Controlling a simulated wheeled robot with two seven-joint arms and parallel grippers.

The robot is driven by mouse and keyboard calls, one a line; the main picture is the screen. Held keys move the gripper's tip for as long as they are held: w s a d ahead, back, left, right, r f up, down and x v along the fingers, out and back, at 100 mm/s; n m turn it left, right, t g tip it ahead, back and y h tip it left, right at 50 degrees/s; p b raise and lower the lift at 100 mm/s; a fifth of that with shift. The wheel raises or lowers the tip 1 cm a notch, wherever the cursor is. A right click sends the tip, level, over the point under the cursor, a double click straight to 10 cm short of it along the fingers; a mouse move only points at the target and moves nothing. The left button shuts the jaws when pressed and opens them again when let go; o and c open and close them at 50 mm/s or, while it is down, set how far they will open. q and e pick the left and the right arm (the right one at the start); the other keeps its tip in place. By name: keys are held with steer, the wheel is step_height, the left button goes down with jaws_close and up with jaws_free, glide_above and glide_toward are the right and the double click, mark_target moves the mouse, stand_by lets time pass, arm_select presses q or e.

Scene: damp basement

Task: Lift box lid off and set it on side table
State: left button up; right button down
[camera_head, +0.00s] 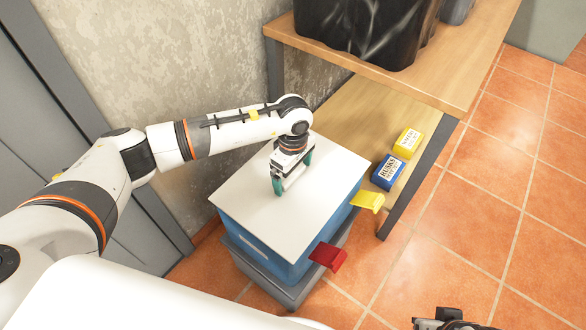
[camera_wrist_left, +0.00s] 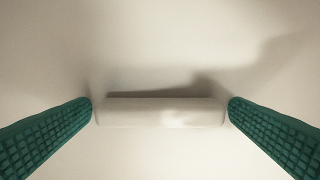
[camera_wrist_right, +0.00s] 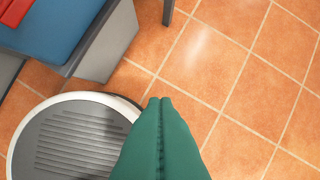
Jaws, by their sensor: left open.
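The white lid (camera_head: 250,205) lies flat on a blue box (camera_head: 258,250). A pale bar-shaped handle (camera_wrist_left: 160,112) rises from the lid in the left wrist view. My left gripper (camera_head: 292,176) is over the lid with its green fingers apart, one at each end of the handle. In the left wrist view the fingertips are very close to the handle's ends; I cannot tell whether they touch. A wooden side table (camera_head: 462,88) with a lower shelf stands beyond the box. My right gripper (camera_wrist_right: 162,102) has its green fingers together, empty, above the floor.
A red tab (camera_head: 328,257) and a yellow tab (camera_head: 368,201) stick out from the box's side. The box stands on a grey base (camera_head: 262,284). Dark containers (camera_head: 365,30) occupy the tabletop; blue (camera_head: 388,172) and yellow (camera_head: 408,143) packs are on the lower shelf. Tiled floor is clear at right.

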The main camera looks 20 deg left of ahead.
mark_target(293, 174)
arm_select(q)
steer(key=c, duration=1)
steer(key=shift+r+p, duration=0.65)
steer(key=shift+r, duration=0.75)
steer(key=shift+r+p, duration=0.3)
steer(key=shift+p, duration=0.05)
arm_select(e)
steer(key=shift+w+f, duration=0.3)
steer(key=shift+w, duration=0.1)
